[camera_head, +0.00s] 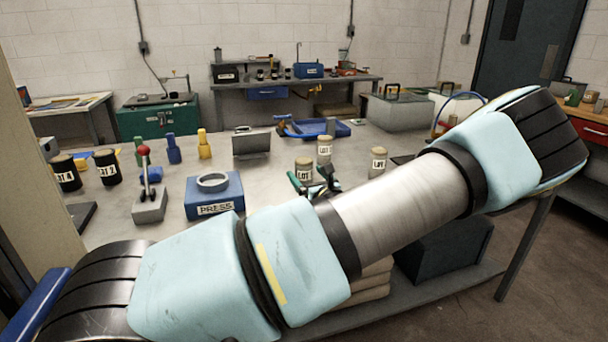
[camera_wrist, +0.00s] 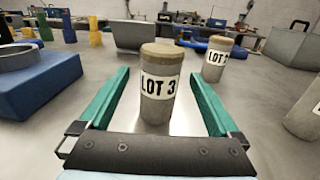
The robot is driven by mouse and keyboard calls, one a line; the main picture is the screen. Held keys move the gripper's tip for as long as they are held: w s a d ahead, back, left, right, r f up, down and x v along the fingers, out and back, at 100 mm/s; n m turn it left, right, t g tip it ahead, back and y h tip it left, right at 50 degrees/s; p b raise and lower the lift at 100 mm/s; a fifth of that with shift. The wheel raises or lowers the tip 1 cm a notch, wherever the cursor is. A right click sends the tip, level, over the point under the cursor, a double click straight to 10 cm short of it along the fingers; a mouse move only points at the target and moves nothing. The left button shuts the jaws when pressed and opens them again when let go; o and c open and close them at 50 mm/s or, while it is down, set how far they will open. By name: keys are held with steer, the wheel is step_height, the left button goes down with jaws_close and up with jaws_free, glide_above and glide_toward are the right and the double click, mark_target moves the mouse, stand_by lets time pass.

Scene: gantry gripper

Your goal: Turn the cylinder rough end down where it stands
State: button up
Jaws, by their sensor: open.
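A grey concrete cylinder labelled LOT 3 (camera_wrist: 157,108) stands upright on the bench, with a tan-brown top end. Its lower end is against the bench and its face is hidden. My gripper (camera_wrist: 159,74) is open, its two green fingers to the left and right of this cylinder, with a gap showing on each side. In the head view my gripper (camera_head: 313,187) is partly hidden by my arm, close to the cylinder (camera_head: 304,169). A second labelled cylinder (camera_wrist: 217,60) stands behind to the right, and a third cylinder (camera_wrist: 307,110) is cut off at the right edge.
A blue PRESS block (camera_head: 214,205) with a grey ring stands left of my gripper. A grey lever box (camera_head: 150,207), black LOT jars (camera_head: 67,173) and blue and yellow bottles (camera_head: 204,145) are farther left. A grey metal box (camera_head: 252,144) and blue tray (camera_head: 322,129) lie behind.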

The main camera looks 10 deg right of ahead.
jaws_close()
stand_by(0.7)
